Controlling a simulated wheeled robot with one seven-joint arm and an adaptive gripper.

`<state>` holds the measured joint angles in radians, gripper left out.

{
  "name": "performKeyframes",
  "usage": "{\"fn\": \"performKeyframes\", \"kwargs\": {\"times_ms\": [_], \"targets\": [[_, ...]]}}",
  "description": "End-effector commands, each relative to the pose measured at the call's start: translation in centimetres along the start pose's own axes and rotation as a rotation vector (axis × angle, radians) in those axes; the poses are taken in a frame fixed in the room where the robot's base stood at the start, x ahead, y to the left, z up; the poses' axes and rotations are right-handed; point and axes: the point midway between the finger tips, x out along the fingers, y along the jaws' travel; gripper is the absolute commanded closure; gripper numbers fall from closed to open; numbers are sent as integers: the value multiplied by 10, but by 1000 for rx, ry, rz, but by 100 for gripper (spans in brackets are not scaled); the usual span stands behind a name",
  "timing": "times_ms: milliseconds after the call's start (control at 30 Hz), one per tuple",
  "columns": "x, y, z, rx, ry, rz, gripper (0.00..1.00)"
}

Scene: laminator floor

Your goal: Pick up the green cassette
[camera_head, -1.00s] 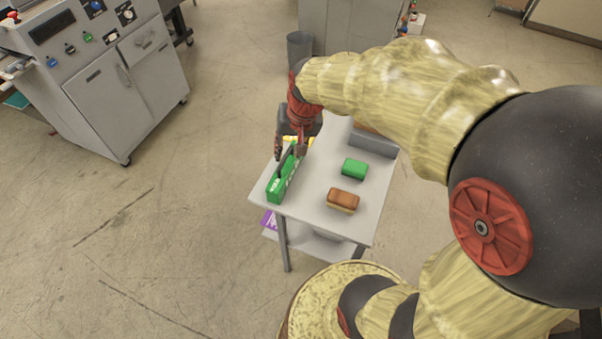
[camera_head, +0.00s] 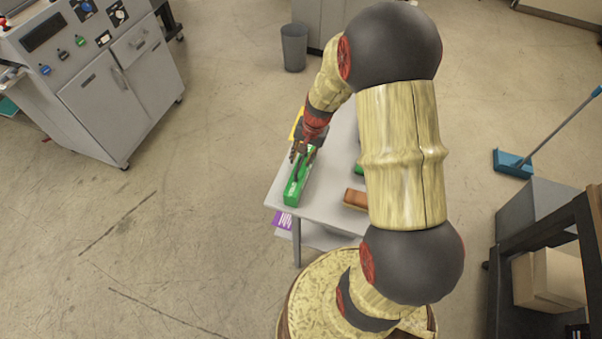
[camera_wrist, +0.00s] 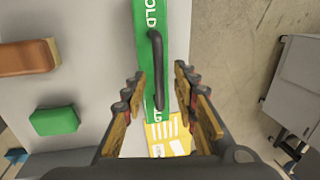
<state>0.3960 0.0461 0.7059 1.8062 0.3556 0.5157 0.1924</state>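The green cassette (camera_head: 297,188) is a long green box with white lettering and a dark handle on top. It lies along the left edge of a small grey table. It also shows in the wrist view (camera_wrist: 148,35), with its handle (camera_wrist: 157,65) running along it. My gripper (camera_head: 302,155) is over the far part of the cassette. In the wrist view my gripper (camera_wrist: 160,88) is open, with one finger pair on each side of the handle and gaps between. Whether the fingers are above the cassette's top or beside its walls is unclear.
On the table (camera_head: 326,200) are a brown block (camera_head: 355,198) and a small green block (camera_wrist: 55,120), mostly hidden by my arm in the head view. A yellow printed sheet (camera_wrist: 165,138) lies by the cassette's end. A grey machine (camera_head: 100,85) stands left; open floor lies between.

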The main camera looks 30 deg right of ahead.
Motion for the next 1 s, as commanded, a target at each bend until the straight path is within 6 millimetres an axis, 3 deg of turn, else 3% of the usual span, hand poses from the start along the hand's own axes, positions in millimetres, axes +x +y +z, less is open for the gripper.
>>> {"fn": "performKeyframes", "kwargs": {"times_ms": [100,200,433,933,1000], "targets": [[20,2,2,-1,-3,2,71],[29,2,1,-1,-1,1,71],[29,1,1,-1,0,1,72],[29,1,1,-1,0,1,100],[29,1,1,-1,0,1,100]]}}
